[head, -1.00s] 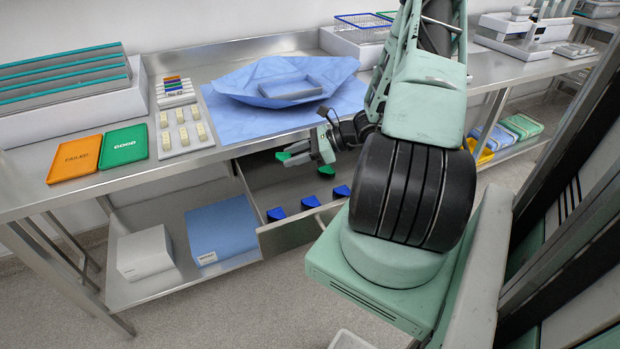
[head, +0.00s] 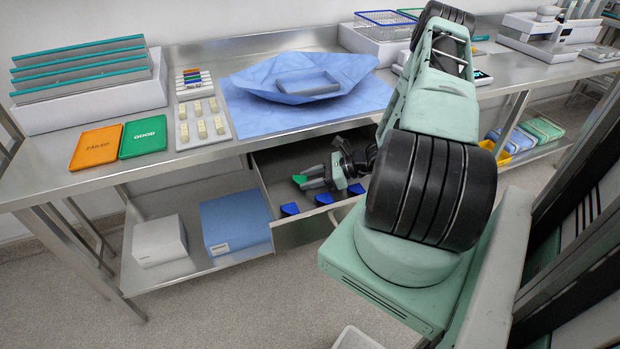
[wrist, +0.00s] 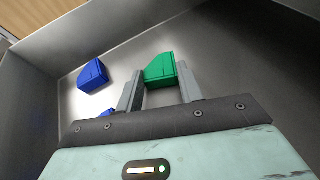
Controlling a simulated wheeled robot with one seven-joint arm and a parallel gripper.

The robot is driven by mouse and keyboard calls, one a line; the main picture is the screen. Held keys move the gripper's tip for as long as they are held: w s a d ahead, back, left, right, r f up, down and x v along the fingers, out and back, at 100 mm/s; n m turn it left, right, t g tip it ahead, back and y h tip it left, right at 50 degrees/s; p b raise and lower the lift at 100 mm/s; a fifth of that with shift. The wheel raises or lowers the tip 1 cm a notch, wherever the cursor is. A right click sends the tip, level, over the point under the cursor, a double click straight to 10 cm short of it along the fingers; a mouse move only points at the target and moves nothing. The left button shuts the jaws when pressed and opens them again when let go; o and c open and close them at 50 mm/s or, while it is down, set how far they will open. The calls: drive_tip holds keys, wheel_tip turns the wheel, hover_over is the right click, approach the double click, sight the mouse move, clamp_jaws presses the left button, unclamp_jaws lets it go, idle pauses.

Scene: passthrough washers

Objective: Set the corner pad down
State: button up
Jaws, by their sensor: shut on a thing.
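The green corner pad (wrist: 160,70) is between the two fingertips of my gripper (wrist: 160,88) in the wrist view, and the gripper is shut on it. In the head view, the green pad (head: 299,180) shows at the tips of my gripper (head: 310,181), inside the open drawer (head: 297,232) under the bench. I cannot tell whether the pad touches the drawer floor. Blue corner pads (head: 324,198) stand in the drawer near its front; one blue pad (wrist: 92,75) is left of the green pad in the wrist view, with part of another below it.
The drawer walls (wrist: 38,95) close in around the gripper. On the bench above are a blue wrap with a tray (head: 307,84), a green GOOD tray (head: 143,137) and an orange FAILED tray (head: 96,147). Boxes (head: 235,225) stand on the lower shelf.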

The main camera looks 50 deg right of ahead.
drive_tip(key=shift+f, duration=0.2)
drive_tip(key=o, duration=0.9)
drive_tip(key=shift+o, duration=0.2)
drive_tip(key=shift+r, duration=0.15)
